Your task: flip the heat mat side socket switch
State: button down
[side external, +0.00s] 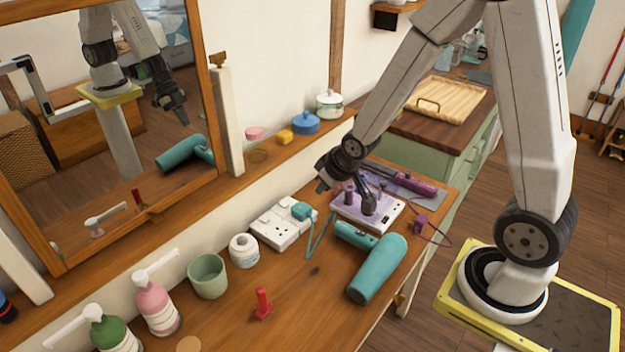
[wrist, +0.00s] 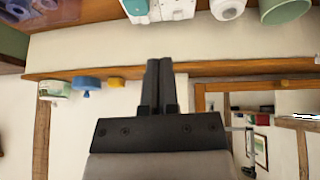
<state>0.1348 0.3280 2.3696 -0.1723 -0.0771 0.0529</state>
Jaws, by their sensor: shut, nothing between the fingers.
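A white double socket block (side external: 283,222) lies on the wooden dresser top, with a teal plug (side external: 302,211) in its right end. In the wrist view, the socket block (wrist: 172,8) is at the top edge, partly cut off, with the teal plug (wrist: 135,7) at its left. Its switches are too small to read. A grey heat mat (side external: 428,190) lies to the right, under a purple styling tool (side external: 412,184).
A purple-topped white box (side external: 368,212) with upright knobs stands right of the socket block. A teal hair dryer (side external: 375,270) lies in front. A white roll (side external: 243,250) and green cup (side external: 207,276) stand left. A mirror (side external: 110,130) and shelf run behind.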

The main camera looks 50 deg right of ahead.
jog(key=w+d+f+t, duration=0.4)
jog(key=w+d+f, duration=0.2)
jog(key=w, duration=0.3)
jog(key=shift+d+f+y, duration=0.15)
jog(key=shift+f+y, duration=0.15)
jog(key=shift+f, duration=0.15)
jog(key=shift+w+f, duration=0.1)
jog(key=shift+w, duration=0.1)
jog(key=shift+x, duration=0.8)
send_over(288, 205)
notch_tip(288, 205, down, 5)
jog(key=shift+f, duration=0.9)
jog(key=shift+w+f, duration=0.2)
jog(key=shift+f, duration=0.85)
